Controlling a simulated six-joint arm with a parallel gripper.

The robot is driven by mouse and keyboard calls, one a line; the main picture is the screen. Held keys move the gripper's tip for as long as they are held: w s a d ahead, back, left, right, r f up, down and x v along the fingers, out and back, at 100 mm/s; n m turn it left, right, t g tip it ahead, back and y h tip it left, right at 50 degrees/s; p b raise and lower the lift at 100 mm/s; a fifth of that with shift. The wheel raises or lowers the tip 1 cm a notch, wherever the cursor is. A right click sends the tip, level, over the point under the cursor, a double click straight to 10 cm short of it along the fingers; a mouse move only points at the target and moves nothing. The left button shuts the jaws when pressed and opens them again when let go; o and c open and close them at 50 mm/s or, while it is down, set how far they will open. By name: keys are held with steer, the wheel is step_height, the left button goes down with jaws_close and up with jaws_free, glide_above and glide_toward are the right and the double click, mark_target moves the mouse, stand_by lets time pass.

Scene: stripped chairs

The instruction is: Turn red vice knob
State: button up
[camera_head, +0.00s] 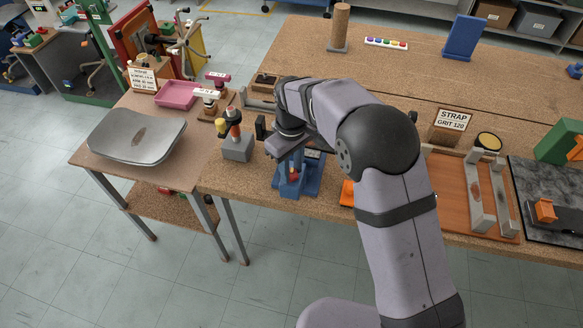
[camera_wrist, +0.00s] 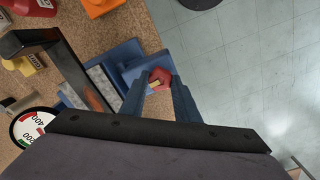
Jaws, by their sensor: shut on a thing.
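The blue vice (camera_head: 300,186) is at the front edge of the large table in the head view. In the wrist view, the blue vice (camera_wrist: 128,58) lies beyond the fingers. Its small red knob (camera_wrist: 160,75) faces the table's outer side. My gripper (camera_wrist: 159,86) is shut on the red knob, with a dark finger on either side of it. In the head view, the red knob (camera_head: 294,175) shows just below my gripper (camera_head: 291,162), partly hidden. My arm covers part of the vice's top.
A grey block with red and yellow tools (camera_head: 237,148) stands left of the vice. An orange object (camera_head: 347,192) lies to its right. A round dial (camera_wrist: 36,124) shows at the lower left of the wrist view. Open floor lies in front of the table.

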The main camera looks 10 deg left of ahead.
mark_target(292, 173)
steer(key=m, duration=0.5)
steer(key=shift+r+m, duration=0.1)
steer(key=shift+m, duration=0.3)
stand_by(0.4)
steer(key=o, duration=1)
steer(key=shift+o, duration=0.2)
steer(key=shift+r+b, duration=1.35)
steer(key=shift+r, duration=2.3)
